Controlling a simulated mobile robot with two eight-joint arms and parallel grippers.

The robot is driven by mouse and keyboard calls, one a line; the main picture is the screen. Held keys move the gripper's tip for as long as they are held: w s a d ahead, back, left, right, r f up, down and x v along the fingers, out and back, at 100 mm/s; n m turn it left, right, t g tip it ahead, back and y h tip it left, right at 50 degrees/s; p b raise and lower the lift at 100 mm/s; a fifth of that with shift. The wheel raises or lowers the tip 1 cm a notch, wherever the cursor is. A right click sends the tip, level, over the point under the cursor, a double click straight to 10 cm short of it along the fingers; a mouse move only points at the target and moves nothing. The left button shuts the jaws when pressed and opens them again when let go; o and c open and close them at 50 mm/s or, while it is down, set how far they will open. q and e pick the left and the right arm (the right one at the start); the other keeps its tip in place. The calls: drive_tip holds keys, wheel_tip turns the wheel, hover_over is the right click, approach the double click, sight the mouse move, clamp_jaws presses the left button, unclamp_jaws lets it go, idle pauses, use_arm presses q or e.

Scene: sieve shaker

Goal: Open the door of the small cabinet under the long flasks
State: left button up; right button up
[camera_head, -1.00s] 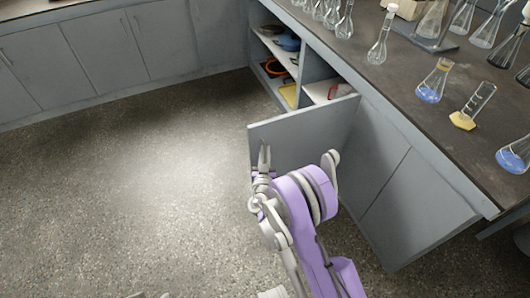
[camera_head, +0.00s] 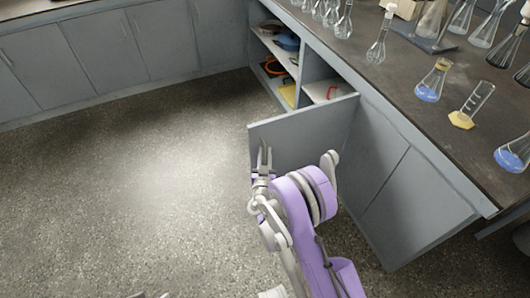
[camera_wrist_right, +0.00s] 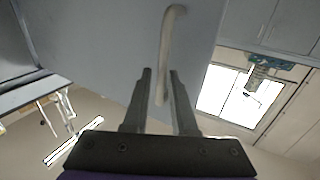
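The small cabinet (camera_head: 327,90) stands under the counter with the long-necked flasks (camera_head: 343,24). Its grey door (camera_head: 318,130) is swung out into the room, and a shelf shows inside. My right gripper (camera_head: 264,158) is at the door's outer face, near its free edge. In the right wrist view, the pale curved handle (camera_wrist_right: 171,40) stands out from the door. The fingers of my right gripper (camera_wrist_right: 161,95) are apart, and the handle's lower end shows between them; contact cannot be told. Small grey parts at the head view's bottom edge may be my left gripper.
Open shelves (camera_head: 280,60) with coloured items stand left of the cabinet. Another grey panel (camera_head: 415,210) lies to the right. Flasks with blue and yellow contents stand on the dark countertop (camera_head: 400,85). The speckled floor (camera_head: 130,190) left of the door is clear.

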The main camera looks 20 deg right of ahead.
drive_tip(key=b+v, duration=0.3)
drive_tip(key=v, duration=0.7)
drive_tip(key=shift+s+a, duration=0.1)
